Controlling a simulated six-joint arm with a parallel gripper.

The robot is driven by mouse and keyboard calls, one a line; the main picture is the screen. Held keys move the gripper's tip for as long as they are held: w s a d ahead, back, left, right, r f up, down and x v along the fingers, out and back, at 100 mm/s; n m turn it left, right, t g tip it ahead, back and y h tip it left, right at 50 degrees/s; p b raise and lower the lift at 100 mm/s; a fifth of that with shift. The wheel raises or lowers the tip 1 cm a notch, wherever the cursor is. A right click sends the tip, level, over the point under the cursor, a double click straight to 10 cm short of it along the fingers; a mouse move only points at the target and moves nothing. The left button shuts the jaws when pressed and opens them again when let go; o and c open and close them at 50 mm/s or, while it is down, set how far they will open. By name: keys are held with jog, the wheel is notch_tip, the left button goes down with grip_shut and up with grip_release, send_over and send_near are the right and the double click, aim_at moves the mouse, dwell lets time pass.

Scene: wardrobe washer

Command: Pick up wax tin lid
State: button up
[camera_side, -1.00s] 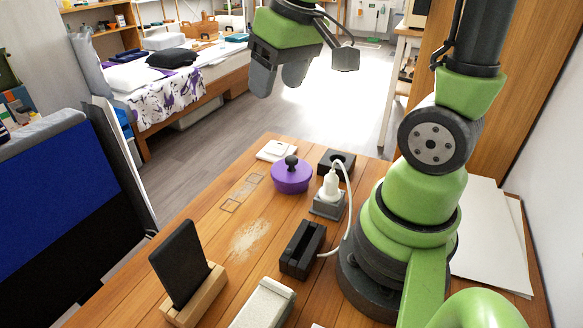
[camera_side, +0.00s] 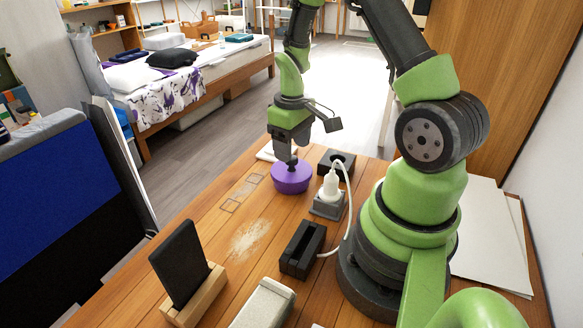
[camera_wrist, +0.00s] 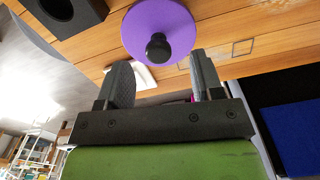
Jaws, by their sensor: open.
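The wax tin is round and purple, and its purple lid (camera_side: 291,175) has a black knob on top. It sits on the wooden table (camera_side: 190,235). In the wrist view the lid (camera_wrist: 180,28) is at the top middle, with its black knob (camera_wrist: 158,47) near the lower edge of the disc. My gripper (camera_side: 290,160) points down just over the lid, with its fingers at about the knob's height in the side view. In the wrist view my gripper (camera_wrist: 160,75) is open, the knob lying ahead between the two fingers' lines. Contact cannot be told.
A white plug stands in a grey socket block (camera_side: 328,205) right of the tin, its cord looping towards my base. A black block (camera_side: 337,162) with a hole is behind it. A black slotted block (camera_side: 302,250) and a phone on a wooden stand (camera_side: 180,265) are nearer.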

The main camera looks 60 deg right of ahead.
aim_at(291, 166)
jog(key=shift+w+d+f, duration=0.1)
jog(key=shift+d+f, duration=0.05)
jog(key=shift+f, duration=2.2)
jog(key=c, duration=1)
jog(key=shift+r, duration=0.1)
